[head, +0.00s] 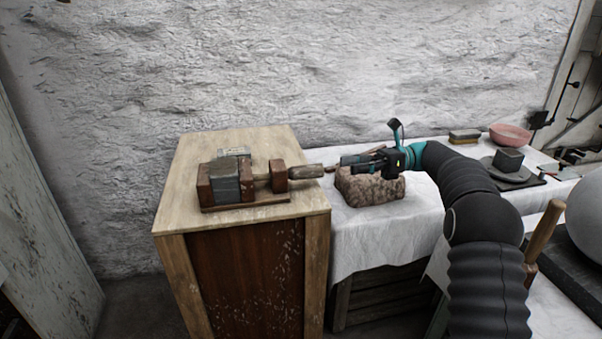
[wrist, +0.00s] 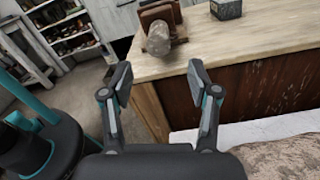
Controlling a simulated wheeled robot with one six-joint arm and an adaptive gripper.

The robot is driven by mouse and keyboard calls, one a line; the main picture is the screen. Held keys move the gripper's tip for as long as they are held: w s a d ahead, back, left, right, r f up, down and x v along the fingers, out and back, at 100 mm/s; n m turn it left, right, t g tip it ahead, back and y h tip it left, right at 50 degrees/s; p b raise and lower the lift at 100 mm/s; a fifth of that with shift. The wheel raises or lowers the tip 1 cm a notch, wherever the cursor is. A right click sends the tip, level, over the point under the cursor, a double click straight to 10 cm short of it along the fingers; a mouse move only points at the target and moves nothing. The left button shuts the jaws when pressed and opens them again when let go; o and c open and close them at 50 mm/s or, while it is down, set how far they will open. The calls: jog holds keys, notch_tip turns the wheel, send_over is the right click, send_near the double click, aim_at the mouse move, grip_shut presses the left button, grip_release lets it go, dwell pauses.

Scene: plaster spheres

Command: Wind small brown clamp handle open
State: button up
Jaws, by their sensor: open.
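The small brown wooden clamp (head: 245,198) lies on top of the wooden cabinet. Its light wooden handle (head: 308,171) points right past a brown jaw, over the cabinet's right edge. A grey-green block (head: 225,183) sits at the clamp's left end. My gripper (head: 343,160) is just right of the handle's end, apart from it. In the wrist view, my gripper (wrist: 158,82) is open and empty, and the handle's round end (wrist: 158,40) shows ahead, between and beyond the fingertips. The clamp's far parts are cut off there.
The cabinet top (head: 185,160) has bare room around the clamp. A rough brown lump (head: 370,188) sits on the white-covered table under my gripper. A pink bowl (head: 510,135) and a dark block (head: 508,160) stand farther right. Another grey block (head: 234,152) is behind the clamp.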

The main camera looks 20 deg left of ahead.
aim_at(300, 171)
jog(key=b+x, duration=1)
jog(key=x, duration=0.3)
jog(key=shift+s+a, duration=0.25)
jog(key=c, duration=1.2)
jog(key=shift+d, duration=0.15)
grip_shut()
